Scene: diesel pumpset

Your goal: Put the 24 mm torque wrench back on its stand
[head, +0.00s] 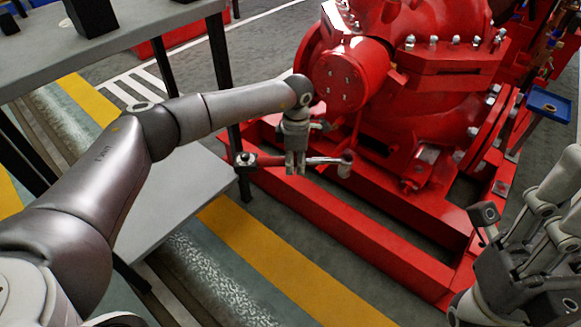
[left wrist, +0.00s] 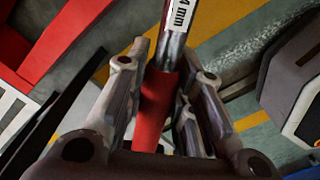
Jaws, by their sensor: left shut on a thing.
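The torque wrench (head: 324,160) has a red grip and a chrome shaft. In the head view it lies roughly level in the air, in front of the red pump. My left gripper (head: 295,168) is shut on it, with parts of the wrench showing on both sides. In the left wrist view the red grip (left wrist: 155,112) runs between the fingers of my left gripper (left wrist: 160,85). A white label on the shaft (left wrist: 178,20) reads "4 mm", its start cut off. My right gripper (head: 500,270) is at the lower right, its jaw opening unclear. I cannot make out the stand.
A grey table (head: 150,30) at upper left carries black blocks (head: 90,15), with a lower grey shelf (head: 190,190) beneath. The red pump (head: 420,80) stands on a red frame (head: 350,228) behind the wrench. A blue tray (head: 548,104) is at the right.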

